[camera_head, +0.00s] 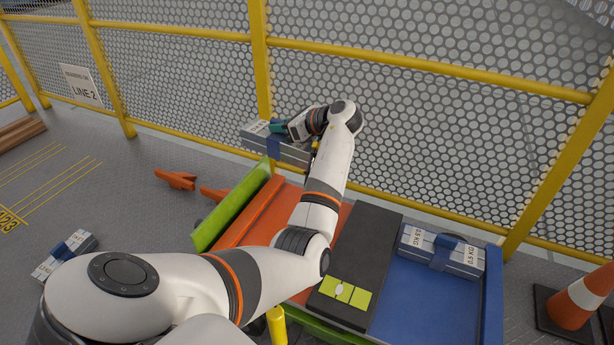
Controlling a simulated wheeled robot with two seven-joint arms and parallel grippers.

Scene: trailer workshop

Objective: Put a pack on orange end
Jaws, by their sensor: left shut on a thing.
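A grey pack with a blue band (292,153) shows near the fence, at the far edge of the orange end (250,212). My left gripper (276,128) is shut on this pack from above, and its fingers are partly hidden. I cannot tell the gap between the pack and what is below it. My left arm covers much of the orange end. On the blue end (407,307) lies another grey pack with a blue band (466,259), marked 0.5 KG. A third such pack (47,267) lies on the floor at the left. My right gripper is not in view.
A dark centre strip (369,240) with a yellow-green marked plate (340,291) divides the two ends. A green rail (230,208) edges the orange side. A yellow mesh fence (420,120) stands close behind. A traffic cone (580,300) stands at right; orange pieces (176,180) lie on the floor.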

